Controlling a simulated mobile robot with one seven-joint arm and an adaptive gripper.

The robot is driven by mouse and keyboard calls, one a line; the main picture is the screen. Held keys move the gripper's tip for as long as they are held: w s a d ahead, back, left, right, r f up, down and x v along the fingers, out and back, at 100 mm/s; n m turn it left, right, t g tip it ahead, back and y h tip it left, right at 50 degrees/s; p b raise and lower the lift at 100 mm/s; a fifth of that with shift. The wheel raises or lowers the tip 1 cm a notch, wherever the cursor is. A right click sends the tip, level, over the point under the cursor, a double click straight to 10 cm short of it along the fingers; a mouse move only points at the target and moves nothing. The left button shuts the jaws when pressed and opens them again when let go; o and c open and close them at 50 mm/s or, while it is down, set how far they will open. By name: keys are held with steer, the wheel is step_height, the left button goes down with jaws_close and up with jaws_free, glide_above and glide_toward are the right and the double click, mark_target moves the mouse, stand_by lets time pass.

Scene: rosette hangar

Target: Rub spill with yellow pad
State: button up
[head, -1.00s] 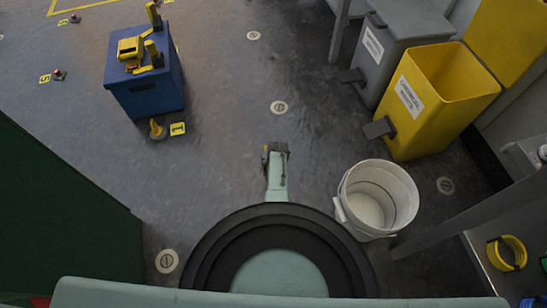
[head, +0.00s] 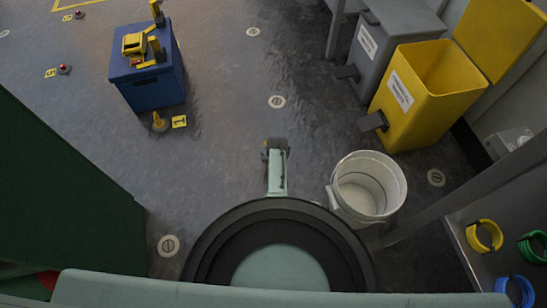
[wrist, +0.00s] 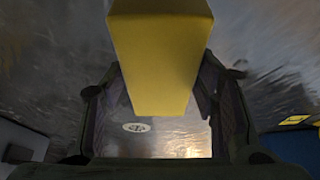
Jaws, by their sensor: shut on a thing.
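The yellow pad (wrist: 160,50) is a plain yellow block in the upper middle of the wrist view. My gripper (wrist: 163,92) has its dark fingers on both sides of the pad and is shut on it. In the head view my gripper (head: 275,147) is small and dark, over the grey floor ahead of my base, and the pad is hardly visible there. The floor looks glossy in places, but I cannot make out a clear edge of a spill.
A white bucket (head: 367,187) stands close to the right of my arm. A yellow bin (head: 415,105) and a grey bin (head: 385,50) stand at upper right. A blue box (head: 150,85) is at upper left, a green block (head: 60,190) at left.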

steer(key=shift+r+p, duration=1.1)
steer(key=shift+r, duration=0.75)
steer(key=w+d+r+b, duration=0.3)
steer(key=w+r+b, duration=0.6)
steer(key=w+r, duration=0.85)
steer(key=s+f+b, duration=0.2)
steer(key=s+f, duration=0.2)
steer(key=s, duration=0.3)
steer(key=s+f+m+b, duration=0.1)
steer(key=s+f+b, duration=0.2)
steer(key=s+f, duration=0.2)
steer(key=s+d+f+m+h+b, duration=0.1)
steer(key=s+f+b, duration=0.2)
steer(key=s, duration=0.7)
steer(key=shift+f, duration=0.7)
